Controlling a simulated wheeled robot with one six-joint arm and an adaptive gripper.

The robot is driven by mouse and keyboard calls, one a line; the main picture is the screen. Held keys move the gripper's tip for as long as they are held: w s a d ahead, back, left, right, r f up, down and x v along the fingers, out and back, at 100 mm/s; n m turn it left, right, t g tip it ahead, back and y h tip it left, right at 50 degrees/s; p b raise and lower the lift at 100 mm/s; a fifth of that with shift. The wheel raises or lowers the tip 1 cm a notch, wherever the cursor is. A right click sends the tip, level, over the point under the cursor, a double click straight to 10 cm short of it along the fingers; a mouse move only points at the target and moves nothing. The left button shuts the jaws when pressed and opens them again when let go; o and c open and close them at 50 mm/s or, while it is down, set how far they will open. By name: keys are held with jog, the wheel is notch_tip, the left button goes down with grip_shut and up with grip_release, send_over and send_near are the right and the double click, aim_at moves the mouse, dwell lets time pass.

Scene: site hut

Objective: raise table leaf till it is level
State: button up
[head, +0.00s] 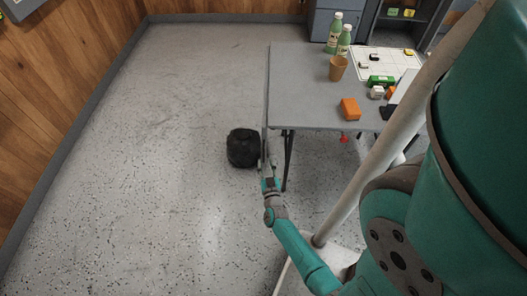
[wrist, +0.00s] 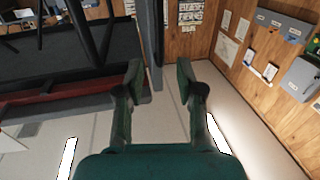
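The grey table (head: 310,85) stands right of centre in the head view. Its leaf (head: 266,105) hangs down along the left edge and shows almost edge-on as a thin strip. My gripper (head: 268,168) is low at the near lower end of the leaf. In the wrist view my gripper (wrist: 158,78) has its two fingers well apart. A narrow upright strip, seemingly the leaf (wrist: 156,45), shows beyond and between the fingers. I cannot tell whether either finger touches it.
A black bundle (head: 243,148) lies on the floor just left of the leaf. Bottles (head: 333,33), a brown cup (head: 337,68) and an orange block (head: 349,109) stand on the tabletop. A red knob (head: 343,139) shows beneath the near edge. The floor further left is clear.

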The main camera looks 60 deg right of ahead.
jog(key=x, duration=0.7)
grip_shut()
